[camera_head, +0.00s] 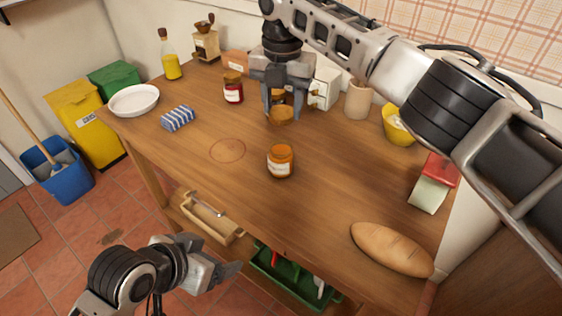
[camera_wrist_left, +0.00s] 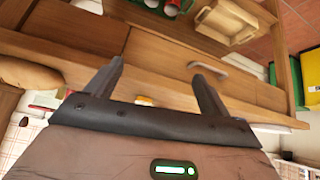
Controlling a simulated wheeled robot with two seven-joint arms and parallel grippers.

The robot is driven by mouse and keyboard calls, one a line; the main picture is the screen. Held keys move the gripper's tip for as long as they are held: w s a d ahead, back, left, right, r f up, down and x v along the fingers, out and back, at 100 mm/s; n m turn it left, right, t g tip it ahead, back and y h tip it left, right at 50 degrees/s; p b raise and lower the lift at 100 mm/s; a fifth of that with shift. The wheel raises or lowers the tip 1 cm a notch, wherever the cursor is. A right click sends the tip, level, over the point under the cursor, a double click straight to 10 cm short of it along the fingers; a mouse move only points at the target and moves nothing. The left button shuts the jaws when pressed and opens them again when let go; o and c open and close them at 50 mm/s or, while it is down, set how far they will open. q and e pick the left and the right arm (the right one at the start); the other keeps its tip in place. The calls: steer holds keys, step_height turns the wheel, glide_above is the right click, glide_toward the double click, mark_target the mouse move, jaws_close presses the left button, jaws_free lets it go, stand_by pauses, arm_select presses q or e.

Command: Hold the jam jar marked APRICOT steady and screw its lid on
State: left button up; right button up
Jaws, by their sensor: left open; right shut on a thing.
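An amber jam jar (camera_head: 280,162) with a pale label stands upright on the wooden table (camera_head: 330,205); the label's word is too small to read. Its orange top shows no separate lid. My right gripper (camera_head: 279,106) is shut on a round brown-orange lid (camera_head: 282,117), held above and behind this jar, apart from it. My left gripper (camera_head: 232,272) is open and empty, low in front of the table's front edge, well away from the jar. The left wrist view also shows its two spread fingers (camera_wrist_left: 160,78) with nothing gripped.
A red jam jar (camera_head: 233,90) stands left of the right gripper; another is partly hidden behind it. A bread loaf (camera_head: 392,249) lies at the right edge, a striped cloth (camera_head: 177,118) at left. The table around the amber jar is clear.

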arm_select(q)
steer(key=w+d+r+m+h, duration=0.1)
steer(key=w, duration=0.2)
steer(key=w+d+r+m+t+h, duration=0.1)
steer(key=w+d+r, duration=0.1)
steer(key=w, duration=0.1)
steer(key=w+d+r+m+h, duration=0.1)
steer(key=w+d+h, duration=0.1)
steer(key=w, duration=0.1)
steer(key=shift+w+d+r+t, duration=0.2)
steer(key=shift+w+r+t, duration=0.1)
steer(key=shift+w, duration=0.1)
arm_select(e)
steer(key=shift+n, duration=0.3)
arm_select(q)
steer(key=m+t+h, duration=0.1)
steer(key=h, duration=0.1)
glide_toward(273, 152)
steer(key=shift+d+f, duration=0.1)
steer(key=shift+d, duration=0.15)
steer(key=shift+w+d, duration=0.1)
steer(key=x, duration=1.1)
steer(key=shift+w+d+f, duration=0.1)
steer(key=shift+w+d, duration=0.1)
steer(key=shift+w, duration=0.1)
steer(key=c, duration=1.5)
steer(key=shift+o, duration=0.2)
arm_select(e)
glide_above(282, 142)
steer(key=shift+f, duration=2.55)
